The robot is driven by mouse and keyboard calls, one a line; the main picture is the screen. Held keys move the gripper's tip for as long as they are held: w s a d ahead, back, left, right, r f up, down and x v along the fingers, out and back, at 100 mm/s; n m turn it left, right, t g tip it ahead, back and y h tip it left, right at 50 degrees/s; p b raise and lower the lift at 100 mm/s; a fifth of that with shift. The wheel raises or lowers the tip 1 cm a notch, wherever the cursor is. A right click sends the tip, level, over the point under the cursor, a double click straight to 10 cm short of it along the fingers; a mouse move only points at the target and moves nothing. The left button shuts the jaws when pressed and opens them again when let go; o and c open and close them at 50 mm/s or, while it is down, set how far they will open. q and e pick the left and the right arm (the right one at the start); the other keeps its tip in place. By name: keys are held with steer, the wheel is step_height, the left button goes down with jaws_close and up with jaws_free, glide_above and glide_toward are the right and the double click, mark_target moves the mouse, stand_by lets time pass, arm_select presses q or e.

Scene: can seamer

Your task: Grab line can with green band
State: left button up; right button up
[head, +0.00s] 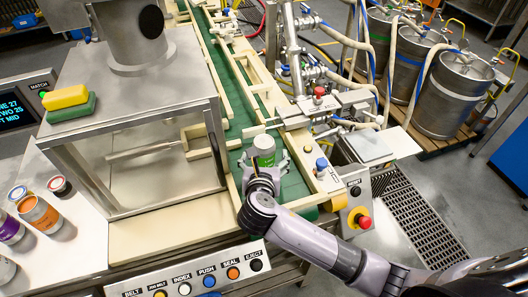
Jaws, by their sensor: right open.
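The can with the green band (263,150) stands upright on the green conveyor belt, near the front end of the line. Its top is pale grey, and green shows on its side. My right gripper (265,164) is at the near side of the can. Its fingers are spread, one to each side of the can's lower part. I cannot tell whether they touch it. The can's base is hidden behind the gripper. My left gripper is not in view.
Cream rails (217,88) edge the belt. The seamer housing (135,115) stands to the left. An orange can (40,215) and a purple can (11,231) stand at far left. A button panel (205,277) lies in front. A red emergency button (363,221) is right of the gripper.

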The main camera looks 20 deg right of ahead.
steer(key=shift+w+d+f, duration=0.15)
steer(key=shift+w+f, duration=0.1)
steer(key=shift+w, duration=0.4)
steer(key=p+x, duration=0.1)
steer(key=x, duration=0.3)
steer(key=shift+w+f+p, duration=0.1)
steer(key=shift+f+p, duration=0.2)
steer(key=shift+p, duration=0.05)
steer(key=shift+w+f, duration=0.15)
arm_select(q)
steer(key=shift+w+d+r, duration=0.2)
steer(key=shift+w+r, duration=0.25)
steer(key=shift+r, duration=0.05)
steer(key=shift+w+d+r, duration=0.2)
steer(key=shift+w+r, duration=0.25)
arm_select(e)
steer(key=c, duration=1.5)
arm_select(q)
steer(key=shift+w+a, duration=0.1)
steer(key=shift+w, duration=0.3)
arm_select(e)
steer(key=shift+c, duration=0.4)
